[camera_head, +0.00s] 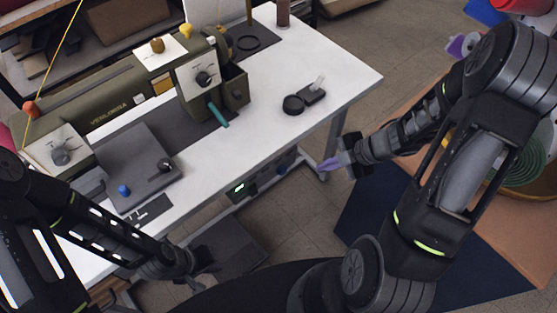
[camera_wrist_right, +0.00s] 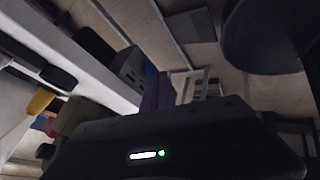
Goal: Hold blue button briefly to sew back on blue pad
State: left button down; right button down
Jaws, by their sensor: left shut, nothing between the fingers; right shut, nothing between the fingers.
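An olive sewing machine (camera_head: 110,100) stands on a white table. A small blue button-like knob (camera_head: 124,190) sits near the front of its dark grey plate (camera_head: 135,165). Another small blue button (camera_head: 281,170) is on the dark panel under the table's front edge. I cannot tell a blue pad on the machine. My left gripper (camera_head: 202,280) is shut and empty in front of the table, to the left of and below the panel. My right gripper (camera_head: 325,168) is shut and empty beyond the table's right side, right of the panel; its purple fingers also show in the right wrist view (camera_wrist_right: 157,92).
A green-lit display (camera_head: 240,188) is on the panel. Black round pieces and a small clear item (camera_head: 312,92) lie on the table's right part, with bare white top around them. A dark blue mat (camera_head: 362,215) and a basket with a green coil (camera_head: 530,160) are at right.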

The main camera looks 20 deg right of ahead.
aim_at(282, 170)
jog(key=shift+s+a+n+g, duration=0.35)
jog(key=shift+s+n, duration=0.3)
jog(key=shift+n, duration=0.25)
jog(key=shift+a+f, duration=0.1)
jog(key=shift+f, duration=0.05)
jog(key=w+a+f+b, duration=0.2)
jog(key=w+a+f, duration=0.4)
jog(key=w+f, duration=0.1)
jog(key=shift+a+f, duration=0.2)
jog(key=shift+f, duration=0.2)
